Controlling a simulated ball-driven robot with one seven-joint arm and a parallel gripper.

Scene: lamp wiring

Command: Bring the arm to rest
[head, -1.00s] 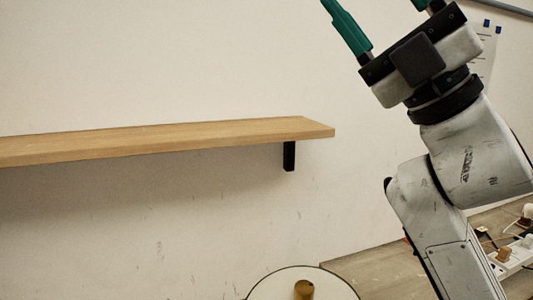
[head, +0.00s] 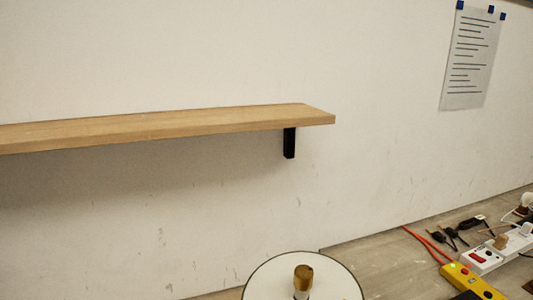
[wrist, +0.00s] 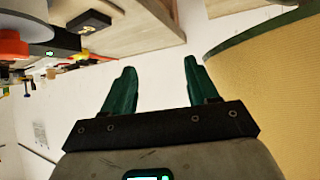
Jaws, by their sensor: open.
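My gripper (wrist: 160,66) shows in the wrist view with its two green fingers apart. Nothing is between them, so it is open and empty. A pale surface lies beyond the fingertips. The arm and gripper are not in the head view.
In the head view, a wooden shelf (head: 170,128) runs along the wall. A round white-topped object with a brass fitting (head: 303,277) stands below it. A white power strip (head: 500,250), a yellow device (head: 470,282) and cables lie at right. A large tan curved object (wrist: 275,70) fills the wrist view's right.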

